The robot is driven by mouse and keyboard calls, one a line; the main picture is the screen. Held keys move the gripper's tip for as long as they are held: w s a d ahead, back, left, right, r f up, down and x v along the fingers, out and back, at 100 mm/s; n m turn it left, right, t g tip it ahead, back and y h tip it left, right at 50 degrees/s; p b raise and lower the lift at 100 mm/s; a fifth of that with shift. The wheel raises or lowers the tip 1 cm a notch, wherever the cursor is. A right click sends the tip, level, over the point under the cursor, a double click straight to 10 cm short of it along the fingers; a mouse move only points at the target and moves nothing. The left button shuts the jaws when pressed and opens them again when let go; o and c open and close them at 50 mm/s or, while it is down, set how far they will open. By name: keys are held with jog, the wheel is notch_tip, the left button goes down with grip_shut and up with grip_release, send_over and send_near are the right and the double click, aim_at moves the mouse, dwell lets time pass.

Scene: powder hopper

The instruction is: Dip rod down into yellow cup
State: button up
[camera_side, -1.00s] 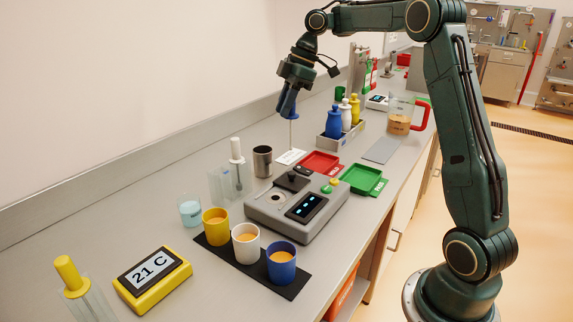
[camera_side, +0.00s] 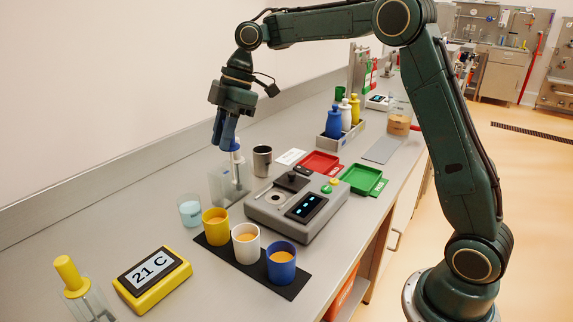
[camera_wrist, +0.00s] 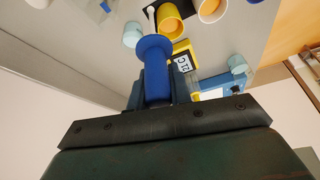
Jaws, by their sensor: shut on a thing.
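My gripper (camera_side: 226,138) is shut on the blue handle of a rod, above the clear holder, behind and above the yellow cup. In the wrist view the blue handle (camera_wrist: 155,68) sits between my jaws, and the thin white rod (camera_wrist: 151,16) reaches out beyond it. The yellow cup (camera_side: 215,230) stands upright on a black mat with orange contents; the wrist view shows it too (camera_wrist: 172,28), right of the rod. The rod's lower end is hard to tell apart from the clear holder in the side view.
A clear holder (camera_side: 216,187) stands below my gripper. A light-blue beaker (camera_side: 190,212) is left of the yellow cup. White (camera_side: 245,250) and blue (camera_side: 281,270) cups share the mat (camera_side: 225,253). A grey device (camera_side: 265,217) is to the right, a yellow temperature display (camera_side: 140,297) in front.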

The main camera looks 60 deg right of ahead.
jog(key=s+a+n, duration=0.1)
jog(key=a, duration=0.6)
jog(key=shift+a+f+n+g, duration=0.4)
jog(key=shift+f, duration=0.1)
notch_tip(320, 180, down, 8)
dwell(0.4)
dwell(1.3)
notch_tip(320, 180, up, 8)
dwell(0.7)
jog(key=shift+s+d, duration=0.1)
jog(key=shift+d, duration=0.05)
